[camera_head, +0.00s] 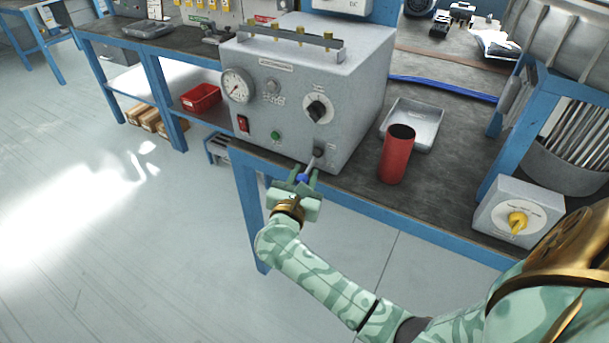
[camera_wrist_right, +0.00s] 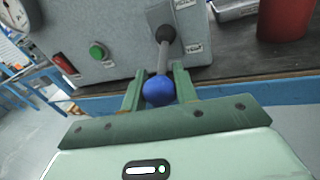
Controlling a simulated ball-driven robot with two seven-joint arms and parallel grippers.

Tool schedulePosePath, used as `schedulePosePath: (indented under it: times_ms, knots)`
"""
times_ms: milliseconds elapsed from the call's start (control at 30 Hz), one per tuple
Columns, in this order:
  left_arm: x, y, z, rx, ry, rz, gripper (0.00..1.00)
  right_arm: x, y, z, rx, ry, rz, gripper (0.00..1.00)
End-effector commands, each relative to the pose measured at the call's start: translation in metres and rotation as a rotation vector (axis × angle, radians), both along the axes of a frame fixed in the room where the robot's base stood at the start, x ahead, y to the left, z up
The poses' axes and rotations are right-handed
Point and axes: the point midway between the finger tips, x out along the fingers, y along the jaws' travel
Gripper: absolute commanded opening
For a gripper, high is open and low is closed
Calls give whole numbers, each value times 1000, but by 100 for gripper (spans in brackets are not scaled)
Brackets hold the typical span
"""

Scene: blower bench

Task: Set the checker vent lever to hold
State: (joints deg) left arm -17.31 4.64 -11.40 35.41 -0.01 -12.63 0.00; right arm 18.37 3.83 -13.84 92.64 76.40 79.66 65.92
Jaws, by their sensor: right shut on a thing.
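The checker is a grey box (camera_head: 289,72) on the bench, with a gauge (camera_head: 237,85), a black selector knob (camera_head: 317,107), a red switch (camera_head: 243,123) and a green button (camera_head: 275,135). Its vent lever (camera_wrist_right: 165,52) is a grey rod from a dark pivot at the lower right of the front panel, ending in a blue ball (camera_wrist_right: 158,91). The lever points down and out toward me. My right gripper (camera_head: 300,184) is at the lever's end, its green fingers (camera_wrist_right: 158,88) shut on the blue ball from both sides. My left gripper is not in view.
A red cylinder (camera_head: 396,155) and a metal tray (camera_head: 414,122) stand on the bench right of the checker. A grey box with a yellow knob (camera_head: 517,222) sits at the bench's right front. The blue bench edge (camera_head: 380,224) runs just below the lever.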

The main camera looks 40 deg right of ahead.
Motion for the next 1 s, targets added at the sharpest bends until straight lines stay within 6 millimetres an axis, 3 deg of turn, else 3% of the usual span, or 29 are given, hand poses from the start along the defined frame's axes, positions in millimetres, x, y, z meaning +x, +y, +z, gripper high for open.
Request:
schedulePosePath:
  times_ms: [700, 1000]
  knots:
    - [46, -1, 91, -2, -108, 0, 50, -3, 8, 43, 470, 186, 1, 0]
    - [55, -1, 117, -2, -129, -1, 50, -2, 6, 50, 633, 258, 1, 0]
